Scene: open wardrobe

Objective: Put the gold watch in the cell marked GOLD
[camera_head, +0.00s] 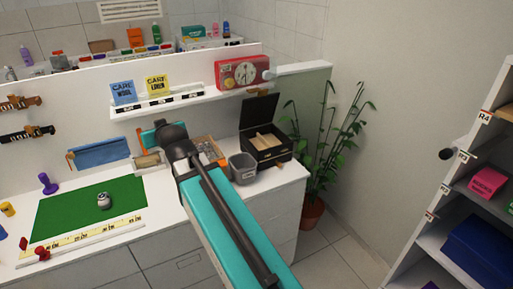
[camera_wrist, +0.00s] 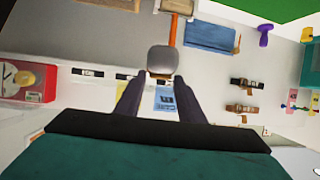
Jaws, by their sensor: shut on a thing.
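My gripper (camera_wrist: 160,82) is shut on a grey rounded thing (camera_wrist: 162,60), which shows between the fingertips in the wrist view. I cannot tell whether it is the gold watch. In the head view my gripper (camera_head: 171,136) is over the counter by the back wall, and its fingertips and load are mostly hidden. A small silvery thing (camera_head: 104,201) stands on the green mat (camera_head: 70,211) to its left. An open black box (camera_head: 266,150) with light inner parts stands to its right. I cannot read a GOLD mark on any cell.
A grey bin (camera_head: 243,168) stands left of the black box. A plant (camera_head: 325,150) stands right of the counter, with shelving (camera_head: 438,240) at far right.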

